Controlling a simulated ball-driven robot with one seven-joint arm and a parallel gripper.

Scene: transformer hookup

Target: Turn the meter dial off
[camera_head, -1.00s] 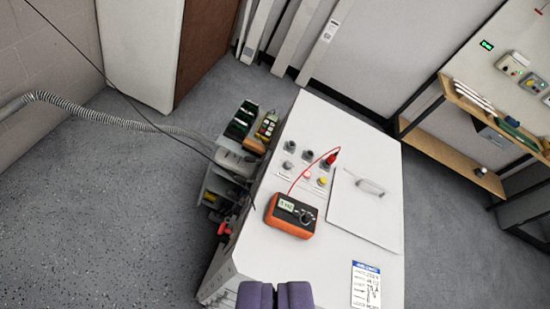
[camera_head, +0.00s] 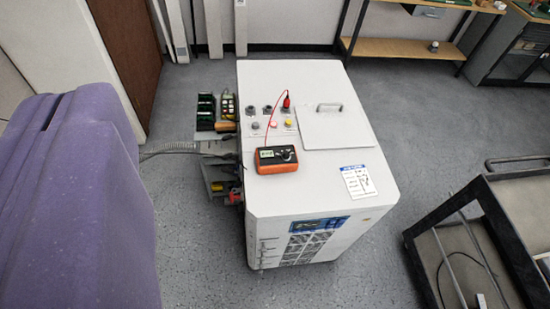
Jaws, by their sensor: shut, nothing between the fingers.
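The orange and black meter (camera_head: 277,160) lies on top of the white cabinet, near its left edge. Its small display is lit, but I cannot read it. The dark dial (camera_head: 288,154) is on the right part of the meter's face; its pointer setting is too small to tell. A red lead runs from the meter up to a red plug (camera_head: 286,101) in the terminal panel.
The white cabinet (camera_head: 320,187) bears several terminals, a hatch (camera_head: 335,128) with a handle, and a label sheet. A side shelf with dark bins (camera_head: 206,110) adjoins its left. A dark cart (camera_head: 490,240) stands at lower right. Grey floor is open between cart and cabinet.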

